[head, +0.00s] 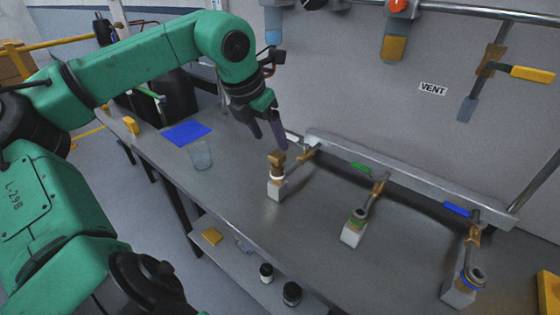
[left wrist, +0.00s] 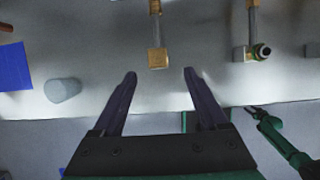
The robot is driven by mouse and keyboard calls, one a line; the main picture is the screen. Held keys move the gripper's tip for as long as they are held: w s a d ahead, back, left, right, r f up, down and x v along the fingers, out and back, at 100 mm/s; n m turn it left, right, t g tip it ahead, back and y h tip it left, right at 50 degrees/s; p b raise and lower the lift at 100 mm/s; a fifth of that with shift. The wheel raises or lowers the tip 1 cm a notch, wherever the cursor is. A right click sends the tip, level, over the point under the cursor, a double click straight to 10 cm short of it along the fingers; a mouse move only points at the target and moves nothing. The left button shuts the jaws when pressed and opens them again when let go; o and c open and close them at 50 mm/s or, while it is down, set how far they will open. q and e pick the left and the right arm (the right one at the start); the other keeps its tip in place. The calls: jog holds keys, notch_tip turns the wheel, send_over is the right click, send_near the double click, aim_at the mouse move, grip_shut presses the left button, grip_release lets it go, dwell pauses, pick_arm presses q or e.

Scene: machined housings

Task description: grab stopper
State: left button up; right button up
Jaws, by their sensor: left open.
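A brown, square-topped stopper (head: 277,158) sits upright in the mouth of the nearest-left white housing (head: 277,188) on the grey bench. In the left wrist view the stopper (left wrist: 158,59) shows from above, just beyond the gap between my fingertips. My left gripper (head: 269,141) is open and empty, its two dark fingers pointing down, near the stopper and slightly above it in the head view. The wrist view also shows the spread fingers of the left gripper (left wrist: 160,74), with nothing between them.
Two more housings, a green-ringed one (head: 353,228) and a blue-ringed one (head: 460,287), stand to the right along the bench (head: 225,172). A clear beaker (head: 201,155) and a blue mat (head: 187,133) lie left. A rail (head: 400,175) runs along the back. Black-capped jars stand on the lower shelf.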

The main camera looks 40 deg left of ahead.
aim_at(276, 155)
pick_arm(q)
jog(key=x, duration=0.2)
jog(key=p+x, duration=0.1)
jog(key=x, duration=0.2)
jog(key=p+x, duration=0.1)
jog(key=x, duration=0.2)
jog(key=shift+w+a+f, duration=0.15)
jog(key=shift+a, duration=0.1)
jog(key=shift+w+f, duration=0.15)
jog(key=shift+f, duration=0.15)
grip_shut()
